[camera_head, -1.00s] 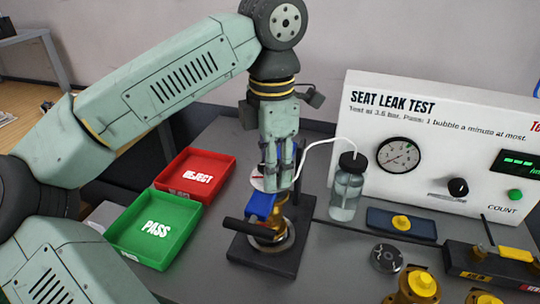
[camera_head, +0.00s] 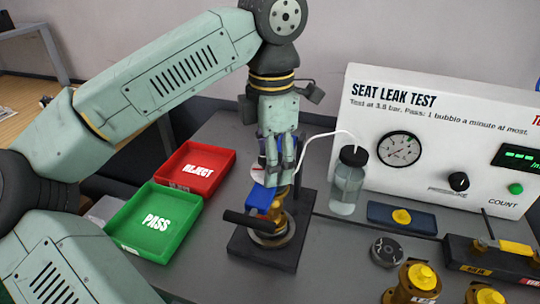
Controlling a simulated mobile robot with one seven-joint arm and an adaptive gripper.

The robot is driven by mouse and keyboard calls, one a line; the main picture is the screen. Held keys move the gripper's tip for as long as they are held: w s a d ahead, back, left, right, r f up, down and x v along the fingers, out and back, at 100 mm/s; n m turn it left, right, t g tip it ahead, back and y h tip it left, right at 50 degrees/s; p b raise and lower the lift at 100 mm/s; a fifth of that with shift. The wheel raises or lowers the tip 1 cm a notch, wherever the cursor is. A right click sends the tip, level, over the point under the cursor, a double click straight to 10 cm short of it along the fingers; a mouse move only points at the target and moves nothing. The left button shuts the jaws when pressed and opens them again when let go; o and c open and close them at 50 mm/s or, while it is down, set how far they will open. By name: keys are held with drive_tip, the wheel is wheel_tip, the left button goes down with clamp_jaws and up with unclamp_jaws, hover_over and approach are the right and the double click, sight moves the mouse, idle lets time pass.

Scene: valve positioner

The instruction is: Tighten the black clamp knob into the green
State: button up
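A clamp fixture stands on a dark base plate (camera_head: 262,252) in the middle of the bench. It holds a brass valve (camera_head: 279,222) with a blue part (camera_head: 262,198) on its upper left. A black bar-like handle (camera_head: 247,222) sticks out to the left of the valve; I cannot tell whether it is the clamp knob. My gripper (camera_head: 279,178) points down just above and behind the blue part. A white and red disc shows partly behind its fingers. Whether the fingers hold or touch anything is unclear. No green zone is readable on the fixture.
A red REJECT tray (camera_head: 196,171) and a green PASS tray (camera_head: 155,222) stand left. A bottle (camera_head: 347,183) with a white tube stands right of my gripper, before the test panel (camera_head: 445,130) with its gauge (camera_head: 398,148).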

drive_tip(key=n+b, duration=0.2)
drive_tip(key=n, duration=0.5)
drive_tip(key=shift+f, duration=0.1)
drive_tip(key=n, duration=0.5)
drive_tip(key=shift+d+n+b, duration=0.1)
drive_tip(key=shift+n+b, duration=0.3)
drive_tip(key=shift+c, duration=0.3)
clamp_jaws()
